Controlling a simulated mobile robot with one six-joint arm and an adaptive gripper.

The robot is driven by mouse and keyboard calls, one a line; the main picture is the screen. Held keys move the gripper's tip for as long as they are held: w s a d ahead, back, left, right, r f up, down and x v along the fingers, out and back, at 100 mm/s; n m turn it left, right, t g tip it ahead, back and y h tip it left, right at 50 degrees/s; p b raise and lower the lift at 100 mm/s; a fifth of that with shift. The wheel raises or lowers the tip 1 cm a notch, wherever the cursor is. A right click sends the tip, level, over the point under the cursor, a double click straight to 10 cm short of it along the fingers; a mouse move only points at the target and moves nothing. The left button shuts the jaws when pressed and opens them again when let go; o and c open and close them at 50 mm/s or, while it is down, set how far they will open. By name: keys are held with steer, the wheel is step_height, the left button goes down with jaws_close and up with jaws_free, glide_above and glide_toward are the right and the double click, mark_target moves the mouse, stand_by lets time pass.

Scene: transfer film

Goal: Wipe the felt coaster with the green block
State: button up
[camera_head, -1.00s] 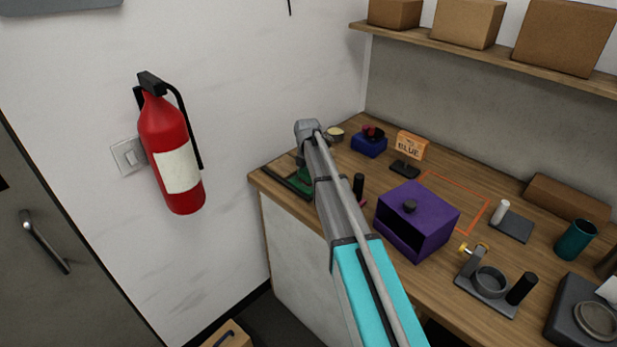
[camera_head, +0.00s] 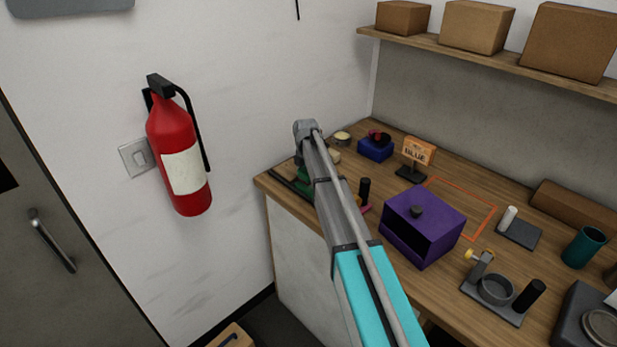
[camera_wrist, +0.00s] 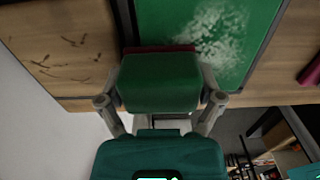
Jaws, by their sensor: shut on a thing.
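In the wrist view my gripper (camera_wrist: 160,98) is shut on the green block (camera_wrist: 160,78), with a finger on each side. A dark red strip shows along the block's far edge. Just beyond the block lies a flat green panel (camera_wrist: 165,22) with a dark border and a patch of white smudges. The block's far edge overlaps the panel's near part; I cannot tell whether they touch. In the head view my arm hides most of the block and panel at the counter's left corner. I cannot make out a felt coaster for certain.
Dark marks show on the wooden counter (camera_wrist: 75,60) left of the panel. A purple box (camera_head: 424,222), a blue box (camera_head: 375,149), an orange sign (camera_head: 419,150) and a black upright cylinder (camera_head: 364,190) stand right of my arm. A red extinguisher (camera_head: 180,150) hangs on the left wall.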

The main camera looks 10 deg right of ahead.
steer(key=shift+w+a, duration=0.1)
steer(key=shift+w, duration=0.05)
stand_by(0.5)
steer(key=shift+s+d, duration=0.65)
steer(key=shift+s, duration=0.2)
steer(key=shift+s+d, duration=0.6)
steer(key=shift+s, duration=0.2)
steer(key=shift+s+d, duration=0.6)
steer(key=shift+s, duration=0.25)
steer(key=shift+s+d, duration=0.6)
steer(key=shift+s, duration=0.25)
steer(key=shift+w+r+p, duration=0.1)
steer(key=shift+r+p, duration=2.85)
steer(key=shift+p, duration=0.1)
steer(key=shift+r, duration=0.1)
